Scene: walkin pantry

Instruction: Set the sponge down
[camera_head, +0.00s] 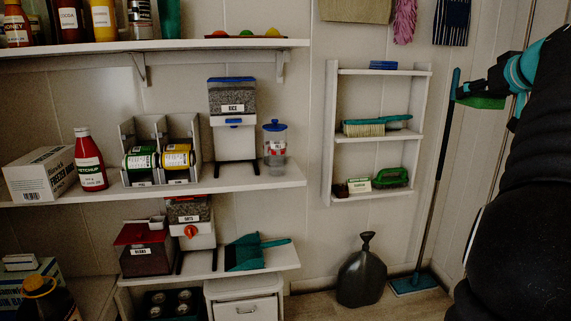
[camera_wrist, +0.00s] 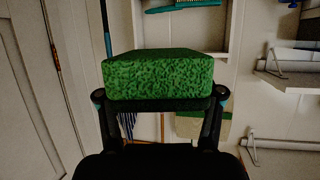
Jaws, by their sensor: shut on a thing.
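The green sponge (camera_wrist: 158,76) is held between the two fingers of my gripper (camera_wrist: 160,96) in the wrist view, with its broad textured side facing the camera. In the head view the sponge (camera_head: 481,102) shows partly, as a green strip beneath my gripper (camera_head: 478,90). It is in the air at the upper right, apart from any shelf. A small white wall shelf (camera_head: 376,137) is to the left of my gripper. Its bottom tier holds a small brown item (camera_head: 341,190), a white label card (camera_head: 358,185) and a green brush-like item (camera_head: 391,178).
The shelf's middle tier holds a teal-handled brush (camera_head: 375,125); its top tier holds folded blue cloths (camera_head: 383,65). A mop (camera_head: 430,210) leans on the wall below my gripper. A dark jug (camera_head: 362,275) stands on the floor. Large pantry shelves (camera_head: 240,178) fill the left.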

